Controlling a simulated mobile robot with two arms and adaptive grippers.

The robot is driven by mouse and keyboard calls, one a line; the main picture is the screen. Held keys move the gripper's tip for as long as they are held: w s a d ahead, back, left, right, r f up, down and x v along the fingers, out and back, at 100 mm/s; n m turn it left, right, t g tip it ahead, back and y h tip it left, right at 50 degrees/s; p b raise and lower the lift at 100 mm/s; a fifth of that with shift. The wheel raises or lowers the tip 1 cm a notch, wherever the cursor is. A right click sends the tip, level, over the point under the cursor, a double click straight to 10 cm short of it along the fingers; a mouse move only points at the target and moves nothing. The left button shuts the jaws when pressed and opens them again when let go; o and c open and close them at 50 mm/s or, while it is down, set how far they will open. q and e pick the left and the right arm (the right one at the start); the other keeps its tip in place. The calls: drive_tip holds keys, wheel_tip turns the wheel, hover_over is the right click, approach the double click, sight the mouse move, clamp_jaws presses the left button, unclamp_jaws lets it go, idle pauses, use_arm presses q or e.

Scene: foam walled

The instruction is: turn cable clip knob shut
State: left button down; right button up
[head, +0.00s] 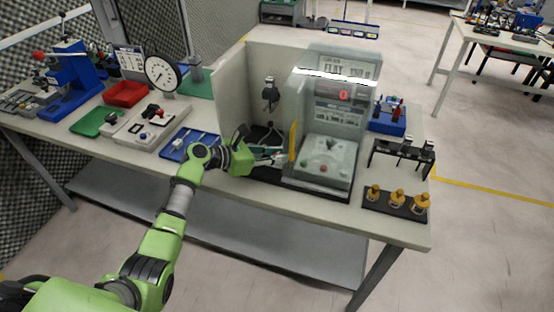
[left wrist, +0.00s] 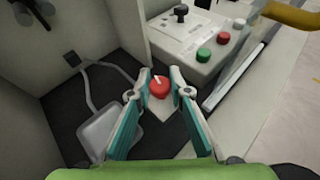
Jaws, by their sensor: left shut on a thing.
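A red knob (left wrist: 159,88) with a pale pointer line sits on a light block in the left wrist view. The fingers of my left gripper (left wrist: 159,80) stand on either side of it, closed on it. In the head view my left gripper (head: 279,156) reaches into the foam-walled bay from the left, at the test machine's lower left side. The knob cannot be made out there. A grey pad (left wrist: 108,130) with a thin grey cable (left wrist: 86,86) lies on a black mat left of the fingers in the left wrist view. My right gripper is out of view.
The foam wall (head: 232,92) stands close left of the gripper. The test machine (head: 325,155), with buttons on its sloped panel, and a yellow bar (head: 293,141) stand close right. A blue tray (head: 190,143) lies left; brass weights (head: 397,198) stand right.

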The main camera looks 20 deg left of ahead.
use_arm(q)
drive_tip(key=shift+f+m+g+h+b, duration=0.1)
drive_tip(key=shift+m+g+h+b, duration=0.65)
drive_tip(key=shift+m+g, duration=0.25)
drive_tip(key=c, duration=2.2)
unclamp_jaws()
drive_tip(key=shift+o, duration=0.2)
drive_tip(key=shift+s+a, duration=0.1)
drive_tip(key=shift+a, duration=0.05)
drive_tip(key=v, duration=1.1)
drive_tip(key=shift+s+a+r, duration=0.15)
drive_tip(key=shift+a+r, duration=0.05)
drive_tip(key=shift+a, duration=0.1)
